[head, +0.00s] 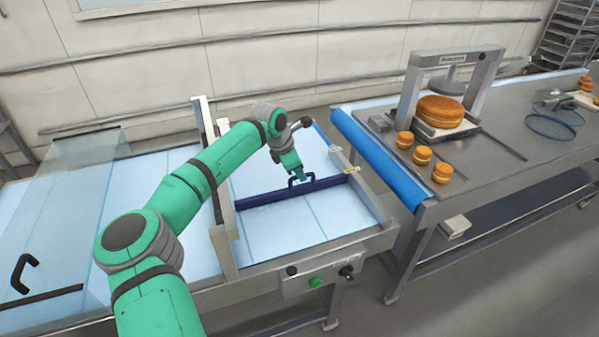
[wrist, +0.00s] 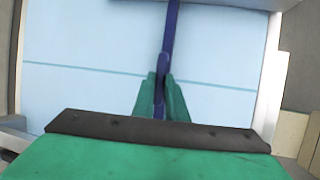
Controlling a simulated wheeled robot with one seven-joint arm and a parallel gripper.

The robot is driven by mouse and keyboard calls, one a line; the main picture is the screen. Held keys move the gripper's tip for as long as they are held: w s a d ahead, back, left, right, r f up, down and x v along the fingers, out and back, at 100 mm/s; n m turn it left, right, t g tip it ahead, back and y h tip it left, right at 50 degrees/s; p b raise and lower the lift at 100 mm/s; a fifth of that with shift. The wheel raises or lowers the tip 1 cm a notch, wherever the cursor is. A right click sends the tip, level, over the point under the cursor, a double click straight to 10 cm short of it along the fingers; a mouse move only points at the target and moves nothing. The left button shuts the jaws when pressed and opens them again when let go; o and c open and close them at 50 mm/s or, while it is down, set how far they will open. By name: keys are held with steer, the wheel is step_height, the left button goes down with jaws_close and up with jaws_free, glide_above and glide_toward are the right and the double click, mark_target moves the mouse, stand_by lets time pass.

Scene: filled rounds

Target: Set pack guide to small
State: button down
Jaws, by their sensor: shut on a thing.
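The pack guide (head: 262,199) is a dark blue bar lying across the pale blue bed in the head view, with a loop handle at its middle. In the wrist view the guide (wrist: 173,30) runs up the picture, with its handle between my fingers. My gripper (head: 299,179) is shut on the handle; its green fingers (wrist: 160,95) show on both sides of it. Two small labels sit on the right rail, a farther one (head: 336,149) and a nearer one (head: 351,170). The guide's right end is by the nearer label. The label writing is too small to read.
A control panel with a green button (head: 314,282) is on the front. A blue roller (head: 378,158) separates the bed from a grey table (head: 490,160) with a large cake (head: 440,110) and several small ones. A black-handled clear cover (head: 25,273) is at left.

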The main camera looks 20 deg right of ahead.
steer(key=shift+s+d, duration=0.1)
steer(key=shift+d, duration=0.05)
steer(key=c, duration=1.8)
jaws_free()
steer(key=shift+o, duration=0.2)
steer(key=shift+r, duration=0.1)
steer(key=shift+a+r, duration=0.2)
steer(key=shift+r, duration=0.1)
steer(key=v, duration=1)
steer(key=shift+s, duration=0.1)
